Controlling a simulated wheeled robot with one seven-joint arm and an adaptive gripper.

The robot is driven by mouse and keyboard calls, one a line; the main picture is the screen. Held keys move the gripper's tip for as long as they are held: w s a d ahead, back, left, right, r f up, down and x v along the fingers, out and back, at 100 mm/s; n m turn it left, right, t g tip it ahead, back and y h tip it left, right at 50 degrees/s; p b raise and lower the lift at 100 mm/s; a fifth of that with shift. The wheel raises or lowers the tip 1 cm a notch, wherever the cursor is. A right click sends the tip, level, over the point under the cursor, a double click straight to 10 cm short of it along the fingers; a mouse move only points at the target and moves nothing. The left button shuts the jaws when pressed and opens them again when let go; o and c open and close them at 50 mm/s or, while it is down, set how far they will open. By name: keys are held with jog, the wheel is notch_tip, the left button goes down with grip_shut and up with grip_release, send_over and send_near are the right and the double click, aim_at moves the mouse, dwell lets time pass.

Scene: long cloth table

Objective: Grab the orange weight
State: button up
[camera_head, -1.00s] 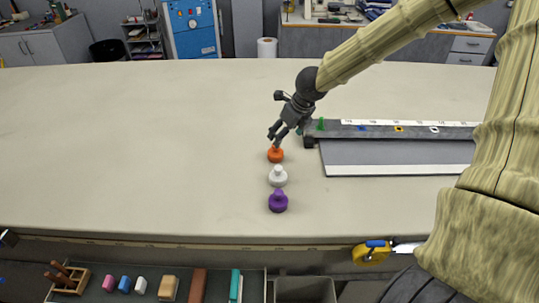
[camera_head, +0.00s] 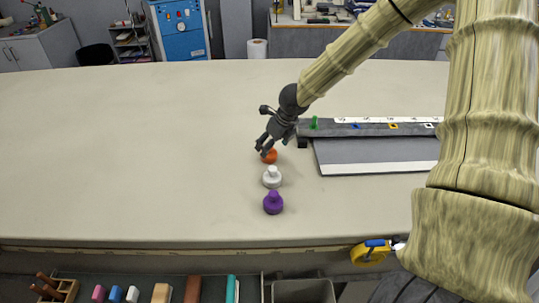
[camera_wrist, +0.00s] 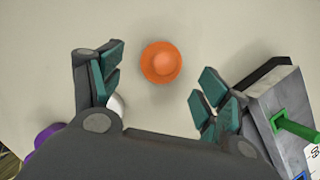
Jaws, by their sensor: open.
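The orange weight (camera_head: 269,156) stands on the cloth table at the far end of a short row of weights. In the wrist view the orange weight (camera_wrist: 161,63) is seen from above, centred ahead of the gap between the fingers. My gripper (camera_head: 262,147) is just above and beside it in the head view, partly covering its top. In the wrist view my gripper (camera_wrist: 152,92) is open, its teal pads spread wide with nothing between them.
A white weight (camera_head: 272,177) and a purple weight (camera_head: 273,203) stand nearer the table's front edge. A dark grey bar (camera_head: 350,130) with a ruler strip and a green peg lies close on the right. The cloth table (camera_head: 130,150) is clear to the left.

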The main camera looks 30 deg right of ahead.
jog(key=shift+x, duration=2.6)
jog(key=shift+w+d, duration=0.1)
jog(key=shift+d, duration=0.05)
jog(key=shift+c, duration=0.2)
jog(key=shift+r, duration=0.1)
grip_shut()
